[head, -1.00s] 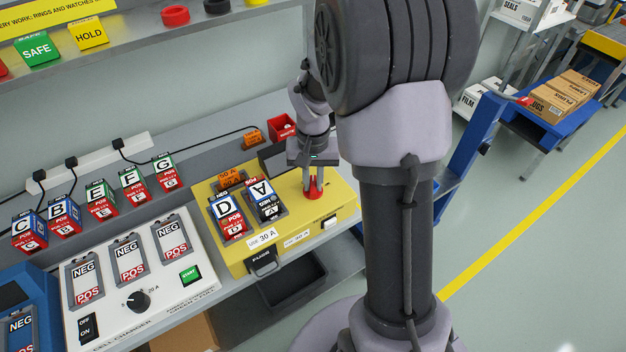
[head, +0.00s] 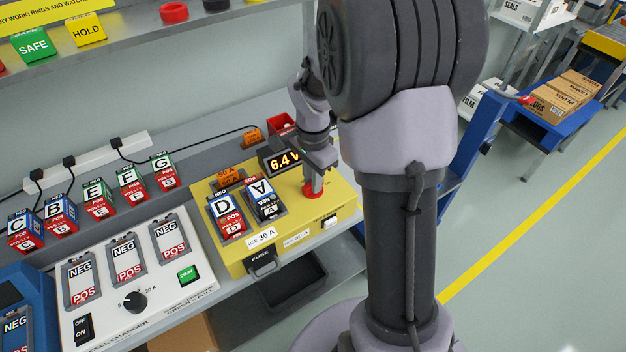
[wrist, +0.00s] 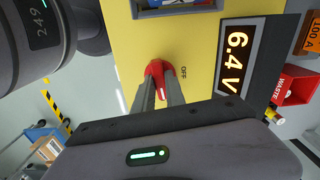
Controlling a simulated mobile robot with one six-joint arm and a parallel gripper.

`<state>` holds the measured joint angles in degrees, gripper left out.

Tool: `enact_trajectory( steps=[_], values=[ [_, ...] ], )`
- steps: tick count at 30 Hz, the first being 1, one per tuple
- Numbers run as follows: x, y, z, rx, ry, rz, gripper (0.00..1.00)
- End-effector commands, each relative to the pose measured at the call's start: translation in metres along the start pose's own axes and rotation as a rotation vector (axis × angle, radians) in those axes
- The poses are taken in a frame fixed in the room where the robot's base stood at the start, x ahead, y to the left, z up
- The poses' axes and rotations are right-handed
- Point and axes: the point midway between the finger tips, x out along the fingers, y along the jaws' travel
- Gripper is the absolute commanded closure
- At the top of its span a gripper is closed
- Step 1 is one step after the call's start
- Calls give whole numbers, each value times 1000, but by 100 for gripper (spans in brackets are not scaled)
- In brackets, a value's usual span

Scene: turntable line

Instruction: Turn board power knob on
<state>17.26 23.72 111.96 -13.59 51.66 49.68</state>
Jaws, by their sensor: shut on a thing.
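The red power knob (head: 314,194) sits on the right part of the yellow board (head: 290,222). My gripper (head: 316,186) reaches down from above and is shut on the knob. In the wrist view the fingers (wrist: 157,90) close around the red knob (wrist: 155,67), with the word OFF printed beside it. The ON mark cannot be seen. The board's display (head: 283,161) is lit and reads 6.4 V, also clear in the wrist view (wrist: 236,60). Cells D (head: 227,214) and A (head: 263,198) sit in the board's bays.
A white cell charger (head: 140,275) stands left of the board. Several lettered cells (head: 98,199) stand in a row behind it. A red waste bin (head: 281,124) is behind the board. A fuse holder (head: 262,262) and a white switch (head: 330,222) are on the board's front.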

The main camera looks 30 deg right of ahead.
Motion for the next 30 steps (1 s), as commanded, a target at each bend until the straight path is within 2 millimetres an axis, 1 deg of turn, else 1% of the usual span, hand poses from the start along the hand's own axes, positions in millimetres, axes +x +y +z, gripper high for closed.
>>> enact_trajectory(
  steps=[9,26,27,29,30],
  values=[
    [0,-1,0,118,2,-2,100],
    [-1,0,0,147,1,-2,100],
    [-1,0,0,147,1,-2,83],
    [-1,0,0,147,1,-2,71],
    [-1,0,0,147,1,-2,63]
  ],
)
